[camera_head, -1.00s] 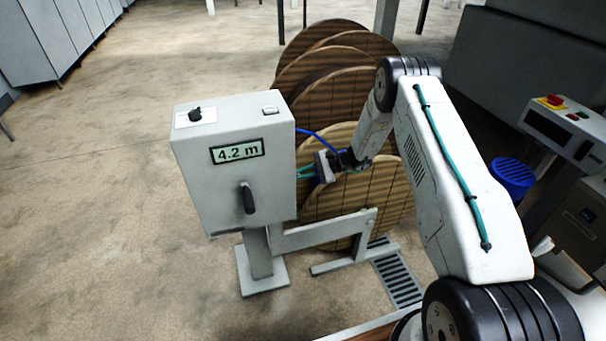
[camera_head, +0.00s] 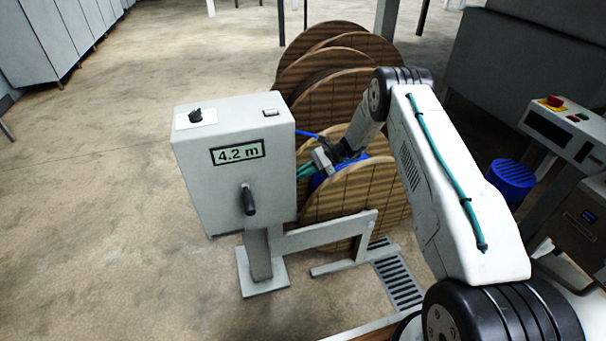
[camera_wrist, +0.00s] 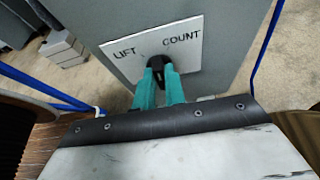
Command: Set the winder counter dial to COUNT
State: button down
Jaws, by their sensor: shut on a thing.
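The winder counter is a grey box (camera_head: 238,182) on a post, with a display (camera_head: 237,152) reading 4.2 m. In the wrist view, a white plate (camera_wrist: 184,62) on the box reads LIFT at left and COUNT at right. A black dial knob (camera_wrist: 155,62) sits between these words. My gripper (camera_wrist: 160,80) has its teal fingers shut on the knob; they hide much of it, so I cannot tell where it points. In the head view my gripper (camera_head: 308,172) is at the box's right side, and the plate there is hidden.
Another black knob (camera_head: 196,115) and a small switch (camera_head: 271,112) are on the box's top. A crank handle (camera_head: 248,201) is on its front. Large wooden reels (camera_head: 350,192) stand close behind my gripper. A blue cord (camera_head: 306,134) runs near it. Floor at left is clear.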

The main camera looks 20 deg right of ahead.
jog(key=m+g, duration=0.1)
jog(key=m, duration=0.1)
jog(key=m+g, duration=0.2)
jog(key=shift+w+f+y, duration=0.1)
jog(key=shift+w+y, duration=0.2)
jog(key=shift+w, duration=0.1)
jog(key=shift+m, duration=0.3)
jog(key=c, duration=1.5)
grip_release()
jog(key=shift+o, duration=0.2)
jog(key=v, duration=0.7)
jog(key=shift+w+d, duration=0.15)
jog(key=shift+d, duration=0.2)
